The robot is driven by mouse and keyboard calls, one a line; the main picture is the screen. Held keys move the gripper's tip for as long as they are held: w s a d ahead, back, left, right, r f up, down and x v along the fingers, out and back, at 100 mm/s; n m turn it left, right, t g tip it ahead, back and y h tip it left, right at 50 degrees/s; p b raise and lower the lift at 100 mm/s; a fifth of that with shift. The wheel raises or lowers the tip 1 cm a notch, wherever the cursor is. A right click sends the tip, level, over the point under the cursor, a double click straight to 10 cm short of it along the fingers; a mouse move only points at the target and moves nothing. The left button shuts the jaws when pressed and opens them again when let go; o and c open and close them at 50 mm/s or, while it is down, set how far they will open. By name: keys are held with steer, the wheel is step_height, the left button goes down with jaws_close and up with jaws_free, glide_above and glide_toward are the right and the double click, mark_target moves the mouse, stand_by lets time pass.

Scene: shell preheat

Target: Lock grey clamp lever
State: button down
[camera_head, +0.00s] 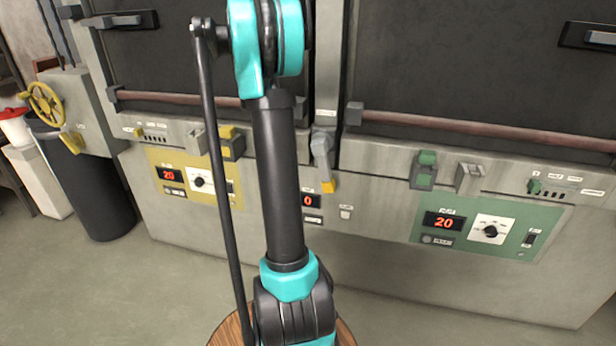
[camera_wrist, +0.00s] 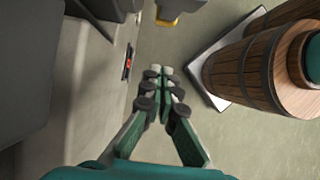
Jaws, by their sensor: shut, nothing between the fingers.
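The grey clamp lever (camera_head: 321,152) is on the cabinet front between the two dark doors in the head view. It hangs down with a yellow tip (camera_head: 328,186). In the wrist view, a grey part with a yellow end (camera_wrist: 167,21), which looks like the same lever, shows at the top edge, cut off by the frame. My gripper (camera_wrist: 158,72) is shut and empty, with its fingertips together below that yellow end in the picture and apart from it. In the head view my arm stands in front of the cabinet and my gripper cannot be made out.
A yellow panel (camera_head: 165,198) and a green panel (camera_head: 470,228) with red displays flank the lever. A yellow latch block (camera_head: 232,143) and a green one (camera_head: 424,170) sit beside it. Brown bars (camera_head: 480,128) cross the doors. A yellow handwheel (camera_head: 45,103) is far left. Floor (camera_head: 190,285) is clear.

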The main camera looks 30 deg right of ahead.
mark_target(324, 166)
stand_by(0.3)
steer(key=s+d+f, duration=0.5)
steer(key=s+f, duration=0.1)
steer(key=f, duration=0.1)
steer(key=shift+s+d+f, duration=0.25)
steer(key=shift+d+f, duration=0.05)
steer(key=shift+f, duration=0.1)
steer(key=shift+s+d, duration=0.1)
steer(key=shift+d, duration=0.05)
stand_by(0.4)
